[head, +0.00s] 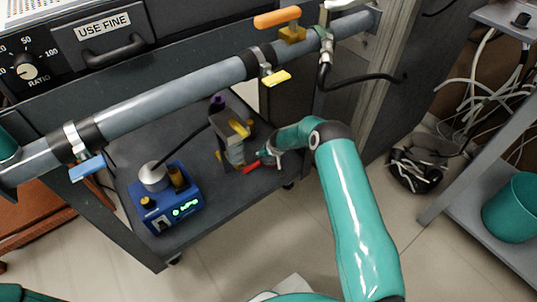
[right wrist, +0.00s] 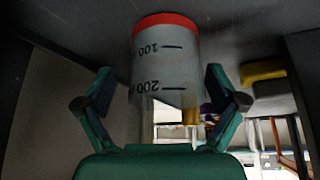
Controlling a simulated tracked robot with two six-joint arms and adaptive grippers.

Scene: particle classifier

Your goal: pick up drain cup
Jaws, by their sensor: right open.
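In the right wrist view, the drain cup (right wrist: 165,62) is a pale grey, translucent cup with a red band at one end and dark 100 and 200 marks. It stands out between the two spread fingers of my right gripper (right wrist: 160,78), with a visible gap on each side. In the head view, my right gripper (head: 268,156) is low over the cart's lower shelf, just right of a grey and yellow fixture (head: 229,137). A red strip (head: 250,168) shows at its fingers; the rest of the cup is hard to make out there. My left gripper is out of view.
A blue device (head: 172,208) with a green display stands on the dark lower shelf (head: 203,215). Above runs a grey pipe (head: 165,104) with blue, yellow and orange valve handles. A teal bin (head: 513,208) stands on a rack at right, near loose cables (head: 416,172).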

